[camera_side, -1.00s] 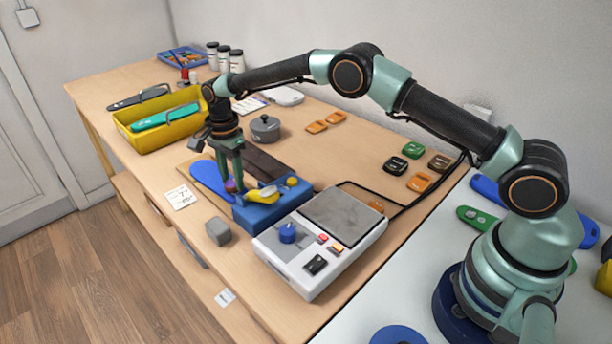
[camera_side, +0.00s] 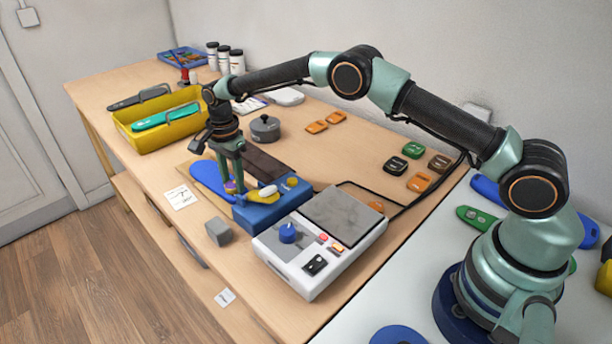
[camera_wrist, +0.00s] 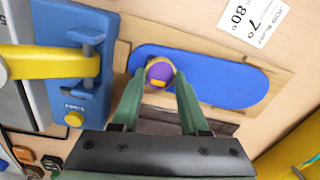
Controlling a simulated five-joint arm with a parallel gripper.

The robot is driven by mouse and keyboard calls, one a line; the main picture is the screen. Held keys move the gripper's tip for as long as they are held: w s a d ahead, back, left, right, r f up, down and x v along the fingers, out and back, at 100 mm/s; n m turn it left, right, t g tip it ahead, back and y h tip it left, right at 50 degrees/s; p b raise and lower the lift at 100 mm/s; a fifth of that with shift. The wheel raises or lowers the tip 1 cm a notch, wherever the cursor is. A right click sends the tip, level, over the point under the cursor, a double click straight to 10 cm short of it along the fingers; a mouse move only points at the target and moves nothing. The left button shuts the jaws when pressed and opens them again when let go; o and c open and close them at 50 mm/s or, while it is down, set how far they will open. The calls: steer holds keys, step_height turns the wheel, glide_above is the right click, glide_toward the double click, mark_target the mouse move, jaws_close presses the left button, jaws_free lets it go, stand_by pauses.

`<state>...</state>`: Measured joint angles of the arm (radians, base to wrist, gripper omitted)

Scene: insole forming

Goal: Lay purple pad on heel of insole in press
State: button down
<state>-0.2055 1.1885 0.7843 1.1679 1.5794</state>
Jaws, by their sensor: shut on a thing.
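The blue insole (camera_wrist: 225,84) lies flat on a tan board beside the blue press block; it also shows in the side view (camera_side: 206,176). My gripper (camera_wrist: 159,88) points down over the insole's end nearest the press block. It is shut on the purple pad (camera_wrist: 158,70), a small round piece with a yellow-orange patch, between the fingertips. The pad shows small in the side view (camera_side: 230,186). I cannot tell whether it touches the insole. The press block (camera_wrist: 82,92) has a yellow lever arm (camera_wrist: 45,64) and a yellow knob.
A grey-white scale-like box (camera_side: 320,240) stands close right of the press block. A small grey block (camera_side: 219,232) sits at the front edge. A yellow tray (camera_side: 150,137) and a paper card (camera_side: 181,197) lie left. Coloured clips (camera_side: 397,165) lie behind, right.

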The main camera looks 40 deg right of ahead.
jaws_free()
stand_by(0.3)
steer(key=shift+r, duration=4)
